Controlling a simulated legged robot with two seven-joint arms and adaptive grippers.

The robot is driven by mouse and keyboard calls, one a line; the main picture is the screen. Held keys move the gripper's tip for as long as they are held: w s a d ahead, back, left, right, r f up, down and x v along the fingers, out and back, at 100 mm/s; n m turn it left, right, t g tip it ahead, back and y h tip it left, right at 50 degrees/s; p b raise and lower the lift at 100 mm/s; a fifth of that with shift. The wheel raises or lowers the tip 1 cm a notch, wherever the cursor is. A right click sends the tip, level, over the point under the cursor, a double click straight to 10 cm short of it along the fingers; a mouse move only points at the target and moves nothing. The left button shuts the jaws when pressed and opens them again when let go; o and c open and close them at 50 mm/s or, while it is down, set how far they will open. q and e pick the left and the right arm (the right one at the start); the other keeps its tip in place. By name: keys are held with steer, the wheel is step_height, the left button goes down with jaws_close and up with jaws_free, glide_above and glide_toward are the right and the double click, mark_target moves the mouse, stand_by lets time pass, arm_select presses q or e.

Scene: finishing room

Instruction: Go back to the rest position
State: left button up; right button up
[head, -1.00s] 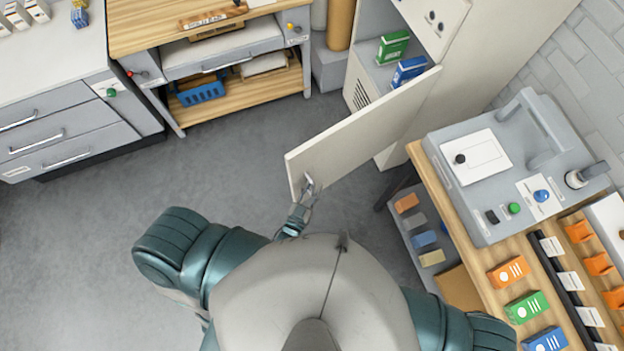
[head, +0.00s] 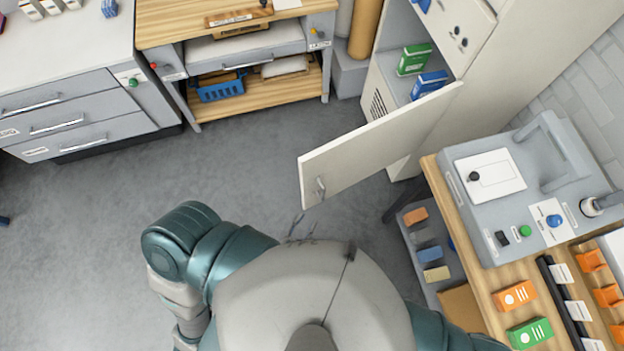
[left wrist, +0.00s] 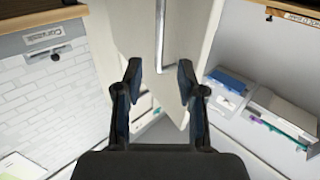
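My left gripper (head: 297,226) shows only as thin dark fingertips above the front edge of my body in the head view; the rest of it is hidden behind my body. In the left wrist view my left gripper (left wrist: 159,80) has its two fingers spread, with nothing held between them. The open cabinet door (head: 375,145) stands just beyond the fingertips, with its metal handle (head: 320,188) apart from them. The handle also shows in the left wrist view (left wrist: 160,38), above the gap between the fingers. My right gripper is not in view.
The tall cabinet (head: 440,135) holds a green box (head: 414,59) and a blue box (head: 430,83). A wooden bench (head: 445,215) with a grey machine (head: 500,235) is at the right. A drawer unit (head: 70,115) stands upper left. The floor (head: 90,230) at left is clear.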

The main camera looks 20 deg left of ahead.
arm_select(q)
steer(key=shift+s+d, duration=0.15)
steer(key=shift+s, duration=0.1)
stand_by(0.4)
steer(key=s+a+f+m+g, duration=0.1)
steer(key=s+f+g, duration=0.3)
steer(key=f, duration=0.7)
steer(key=s+a+f+g, duration=0.15)
steer(key=f+g, duration=0.35)
steer(key=f, duration=0.7)
steer(key=s+a+f+g+y, duration=0.1)
steer(key=s+a+f+g, duration=0.3)
steer(key=s, duration=0.3)
steer(key=s+a+f+g, duration=0.4)
steer(key=s+f, duration=0.2)
steer(key=s, duration=0.1)
steer(key=shift+a+f+y, duration=0.15)
steer(key=shift+a+y, duration=0.05)
steer(key=shift+y, duration=0.2)
